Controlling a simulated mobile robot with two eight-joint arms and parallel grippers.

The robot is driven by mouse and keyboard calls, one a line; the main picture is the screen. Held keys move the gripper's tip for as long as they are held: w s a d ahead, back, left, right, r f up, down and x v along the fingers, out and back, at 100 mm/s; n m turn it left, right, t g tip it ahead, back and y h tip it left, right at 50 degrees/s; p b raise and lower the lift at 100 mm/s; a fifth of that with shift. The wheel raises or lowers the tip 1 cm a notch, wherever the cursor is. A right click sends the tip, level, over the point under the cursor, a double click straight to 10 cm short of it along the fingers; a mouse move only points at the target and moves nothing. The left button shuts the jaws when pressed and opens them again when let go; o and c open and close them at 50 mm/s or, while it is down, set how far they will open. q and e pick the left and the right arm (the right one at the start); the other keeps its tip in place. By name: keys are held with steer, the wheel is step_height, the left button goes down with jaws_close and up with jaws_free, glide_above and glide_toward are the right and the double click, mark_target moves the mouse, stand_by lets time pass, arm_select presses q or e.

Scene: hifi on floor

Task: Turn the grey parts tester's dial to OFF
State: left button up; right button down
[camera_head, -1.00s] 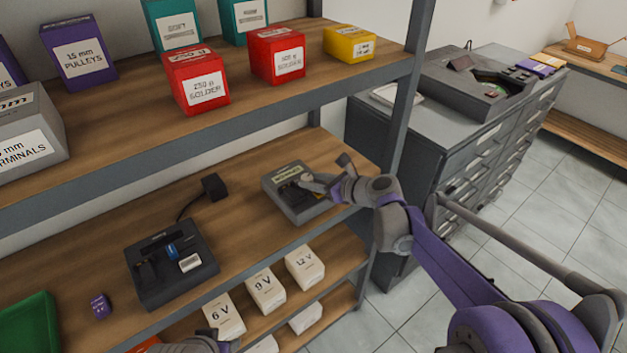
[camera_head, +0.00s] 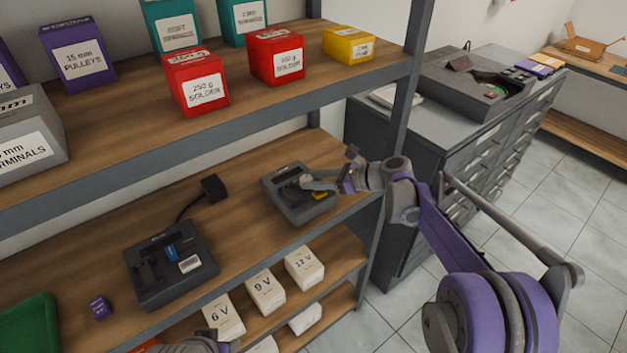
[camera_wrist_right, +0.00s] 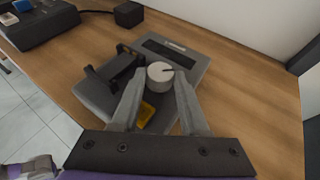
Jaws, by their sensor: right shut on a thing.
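The grey parts tester (camera_head: 283,205) sits on the wooden middle shelf near its right end. In the right wrist view, the tester (camera_wrist_right: 192,58) has a dark slot, a black clip-like fixture and a yellow label. Its round pale dial (camera_wrist_right: 159,76) has a dark pointer line, aimed to the right in that view. My right gripper (camera_head: 309,183) reaches in from the right. In the wrist view, its two fingers (camera_wrist_right: 160,88) are shut on the dial, one on each side. The dial's markings are not readable. My left gripper is not clearly visible.
A second, dark tester (camera_head: 170,280) stands left on the same shelf, with a black adapter (camera_head: 213,187) behind it. The upper shelf (camera_head: 130,112) overhangs the back. A shelf post (camera_head: 400,110) stands beside my right arm. White voltage boxes (camera_head: 265,292) sit below.

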steer(key=shift+w+d+n+g+y+p, duration=0.1)
steer(key=shift+w+n+g+y+p, duration=0.15)
steer(key=shift+n+g, duration=0.75)
steer(key=shift+w+d+n+g+y+p, duration=0.15)
steer(key=shift+n+g+y+p, duration=0.1)
steer(key=shift+n+g, duration=0.75)
steer(key=shift+a, duration=0.15)
steer(key=c, duration=0.7)
jaws_free()
steer(key=v, duration=1.1)
steer(key=shift+w, duration=0.2)
